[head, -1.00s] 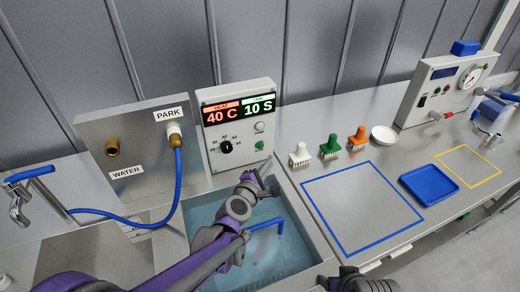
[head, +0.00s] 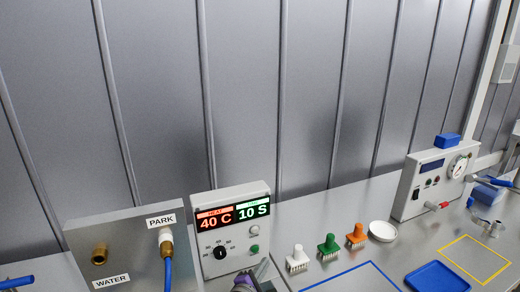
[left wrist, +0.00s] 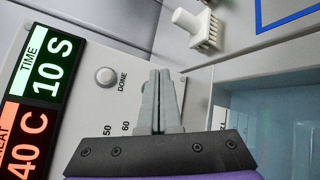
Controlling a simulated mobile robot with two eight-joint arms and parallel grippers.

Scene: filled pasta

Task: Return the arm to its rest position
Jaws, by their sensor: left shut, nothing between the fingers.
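My left gripper (head: 264,268) shows at the bottom edge of the head view, in front of the control box (head: 233,224) with the red and green display. Its purple arm is mostly cut off below. In the left wrist view the grey fingers (left wrist: 160,85) are together with nothing between them. My right gripper is out of view.
A basin of water (left wrist: 270,120) is right of the fingers. A blue tray (head: 437,279) lies further right.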

